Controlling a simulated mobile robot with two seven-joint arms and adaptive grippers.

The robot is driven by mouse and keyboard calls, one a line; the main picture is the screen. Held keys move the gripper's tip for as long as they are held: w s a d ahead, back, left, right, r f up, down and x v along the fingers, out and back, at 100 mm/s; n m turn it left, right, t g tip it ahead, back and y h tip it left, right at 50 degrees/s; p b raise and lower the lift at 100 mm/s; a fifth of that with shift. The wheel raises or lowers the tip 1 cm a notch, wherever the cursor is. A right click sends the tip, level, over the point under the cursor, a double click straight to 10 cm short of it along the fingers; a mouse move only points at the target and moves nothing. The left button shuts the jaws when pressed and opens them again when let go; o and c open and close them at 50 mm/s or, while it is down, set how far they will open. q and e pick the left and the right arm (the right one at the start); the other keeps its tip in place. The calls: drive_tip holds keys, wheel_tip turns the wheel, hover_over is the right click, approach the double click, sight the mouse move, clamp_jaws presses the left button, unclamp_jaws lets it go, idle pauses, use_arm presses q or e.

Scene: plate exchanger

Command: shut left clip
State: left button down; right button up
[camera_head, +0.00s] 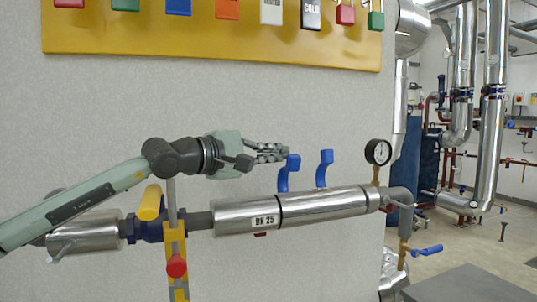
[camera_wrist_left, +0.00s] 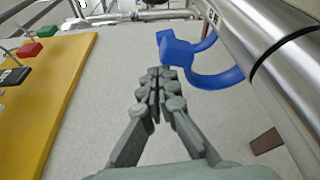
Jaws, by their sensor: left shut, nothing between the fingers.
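The left clip (camera_head: 283,180) is a blue curved lever that stands up from the top of the silver insulated pipe (camera_head: 320,207). In the left wrist view the blue clip (camera_wrist_left: 214,76) shows a square tab at its free end and a curved arm running to the pipe. My left gripper (camera_head: 284,152) is shut and empty. Its fingertips are beside the tab, on its left side; I cannot tell whether they touch. The fingertips also show in the left wrist view (camera_wrist_left: 157,73). A second blue clip (camera_head: 323,169) stands up further right on the pipe. My right gripper is out of view.
A pressure gauge (camera_head: 378,153) stands at the pipe's right end. A yellow board (camera_head: 205,42) with coloured padlocks hangs on the wall above. A yellow handle (camera_head: 150,203) and a red knob (camera_head: 176,266) are at the left. A blue valve lever (camera_head: 427,250) is low right.

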use_arm(q)
drive_tip(key=v, duration=0.7)
drive_tip(key=shift+s+a, duration=0.15)
